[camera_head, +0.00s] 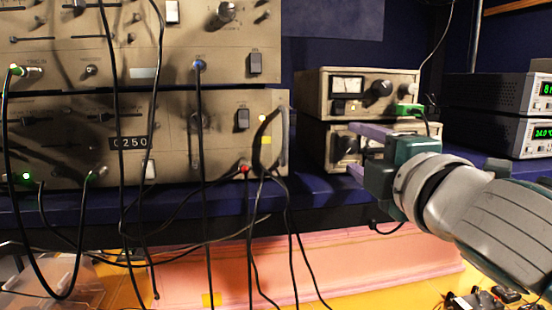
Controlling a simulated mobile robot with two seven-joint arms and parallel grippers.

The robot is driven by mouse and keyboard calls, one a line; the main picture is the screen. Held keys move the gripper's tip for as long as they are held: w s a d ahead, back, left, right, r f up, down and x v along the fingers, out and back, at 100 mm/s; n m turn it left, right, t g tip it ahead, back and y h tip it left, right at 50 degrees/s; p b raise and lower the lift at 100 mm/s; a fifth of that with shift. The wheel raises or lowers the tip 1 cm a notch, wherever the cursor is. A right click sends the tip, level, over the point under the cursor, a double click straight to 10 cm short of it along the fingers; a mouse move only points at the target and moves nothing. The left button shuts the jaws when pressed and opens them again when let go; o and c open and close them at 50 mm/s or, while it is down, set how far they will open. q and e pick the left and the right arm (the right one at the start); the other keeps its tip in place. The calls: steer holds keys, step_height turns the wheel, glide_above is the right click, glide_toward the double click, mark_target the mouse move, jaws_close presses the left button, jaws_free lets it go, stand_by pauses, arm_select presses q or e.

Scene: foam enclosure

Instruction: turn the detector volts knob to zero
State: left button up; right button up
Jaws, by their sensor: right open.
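Two small beige instrument boxes are stacked on the blue shelf, right of centre. The upper box (322,88) has a meter and a large black knob (378,88). The lower box (312,145) has a knob (348,147) on its front, partly hidden by my gripper. The labels are too small to read, so I cannot tell which knob is the detector volts knob. My right gripper (353,150) reaches in from the right with its purple fingers apart, one above the other, in front of the lower box. My left gripper is out of view.
Large beige instrument racks (60,135) with hanging black cables fill the left. Two units with green displays (541,132) stand at the far right. A green connector (409,109) with a cable sits by the upper box. Below the shelf is pink foam (380,262).

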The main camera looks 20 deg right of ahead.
steer(key=b+v, duration=0.3)
steer(key=v, duration=0.6)
steer(key=shift+b, duration=0.4)
steer(key=shift+d+f, duration=0.1)
steer(key=s+a+f+m+g+y+p, duration=0.1)
steer(key=s+f+m+g, duration=0.35)
steer(key=f, duration=0.35)
steer(key=s+a+f+m+g+y, duration=0.1)
steer(key=s+f+m+g, duration=0.3)
steer(key=f, duration=0.3)
steer(key=s+a+f+m+g+y, duration=0.2)
steer(key=s+a+f+m+g, duration=0.3)
steer(key=s, duration=0.3)
steer(key=shift+s+a+f+y+p, duration=0.3)
steer(key=shift+s+a+f, duration=0.15)
steer(key=shift+f, duration=0.35)
steer(key=shift+w, duration=0.1)
